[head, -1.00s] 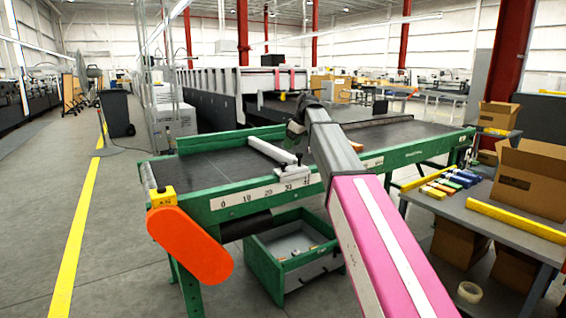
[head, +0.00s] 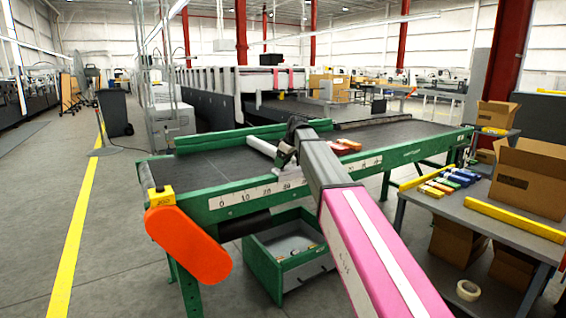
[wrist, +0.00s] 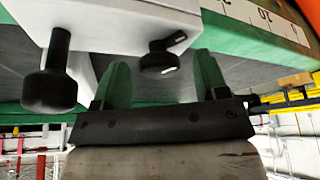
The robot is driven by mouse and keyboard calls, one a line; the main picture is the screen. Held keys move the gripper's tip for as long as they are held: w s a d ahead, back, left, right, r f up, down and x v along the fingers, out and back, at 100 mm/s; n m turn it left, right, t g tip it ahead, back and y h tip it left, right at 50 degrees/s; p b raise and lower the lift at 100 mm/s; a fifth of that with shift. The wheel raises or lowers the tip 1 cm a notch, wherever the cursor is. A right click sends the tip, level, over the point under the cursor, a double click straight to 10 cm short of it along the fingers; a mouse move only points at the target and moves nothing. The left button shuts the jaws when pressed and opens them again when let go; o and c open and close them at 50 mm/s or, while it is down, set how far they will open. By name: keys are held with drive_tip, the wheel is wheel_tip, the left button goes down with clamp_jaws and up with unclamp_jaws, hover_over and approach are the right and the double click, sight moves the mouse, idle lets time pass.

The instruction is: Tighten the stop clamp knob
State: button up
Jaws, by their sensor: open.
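The white stop bar (head: 262,147) lies across the dark belt, with its white clamp block (head: 290,172) at the near rail of the conveyor. In the wrist view the underside of the white block (wrist: 125,25) shows a black knob (wrist: 160,62) with a small lever. A larger black knob (wrist: 50,85) hangs to its left. My gripper (wrist: 162,68) is open, with one green finger on each side of the smaller knob; whether they touch it I cannot tell. In the head view my gripper (head: 286,154) is at the clamp, partly hidden by my arm.
The conveyor's green rail carries a number scale (head: 245,196). Reddish packs (head: 340,146) lie on the belt beyond my arm. A grey table (head: 490,215) with boxes stands at right.

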drive_tip(key=c, duration=0.9)
